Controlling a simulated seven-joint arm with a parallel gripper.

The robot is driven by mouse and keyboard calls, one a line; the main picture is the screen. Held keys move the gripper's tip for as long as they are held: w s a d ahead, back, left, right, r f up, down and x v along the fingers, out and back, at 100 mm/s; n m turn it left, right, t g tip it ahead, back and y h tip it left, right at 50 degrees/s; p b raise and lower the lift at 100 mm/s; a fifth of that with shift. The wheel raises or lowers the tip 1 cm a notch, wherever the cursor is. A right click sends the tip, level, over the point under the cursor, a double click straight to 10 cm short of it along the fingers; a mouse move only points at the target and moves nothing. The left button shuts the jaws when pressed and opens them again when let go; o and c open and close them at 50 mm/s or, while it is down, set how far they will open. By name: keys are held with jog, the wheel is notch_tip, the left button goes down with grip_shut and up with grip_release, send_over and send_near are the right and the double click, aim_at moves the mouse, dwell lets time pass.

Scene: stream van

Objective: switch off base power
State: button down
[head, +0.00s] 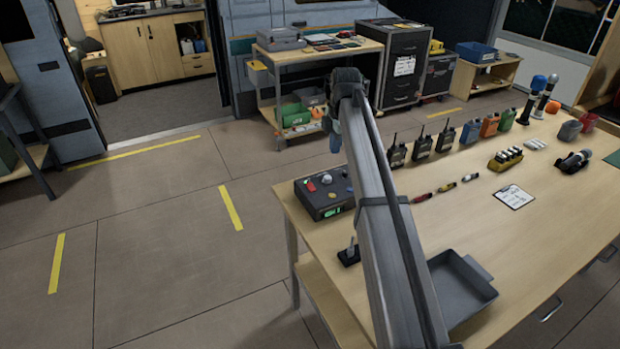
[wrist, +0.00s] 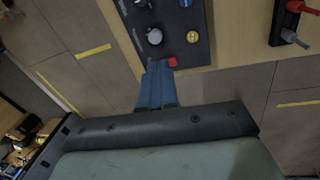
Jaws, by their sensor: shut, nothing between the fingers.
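A dark control box (head: 325,199) sits at the left corner of the table, with a red switch (head: 310,187), a pale knob (head: 327,179) and a lit green display (head: 331,212). In the wrist view, its panel (wrist: 172,22) shows the red switch (wrist: 172,62), a white knob (wrist: 155,37) and a yellow round control (wrist: 193,37). My gripper (head: 335,146) is shut and empty, blue fingers pointing down; in the wrist view its fingertips (wrist: 160,66) appear beside the red switch. I cannot tell whether they touch. No label is readable.
A small black base with a lever (head: 350,252) stands near the box, and a grey tray (head: 462,285) is at the front. Several radios (head: 421,143) stand behind my arm. Floor left of the table (head: 180,240) is clear.

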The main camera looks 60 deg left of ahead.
jog(key=r+n, duration=0.1)
jog(key=n, duration=0.1)
send_over(309, 184)
jog(key=d, duration=0.2)
jog(key=shift+h, duration=0.3)
jog(key=f, duration=0.4)
jog(key=a+f, duration=0.1)
jog(key=f, duration=0.8)
jog(key=shift+a+f, duration=0.25)
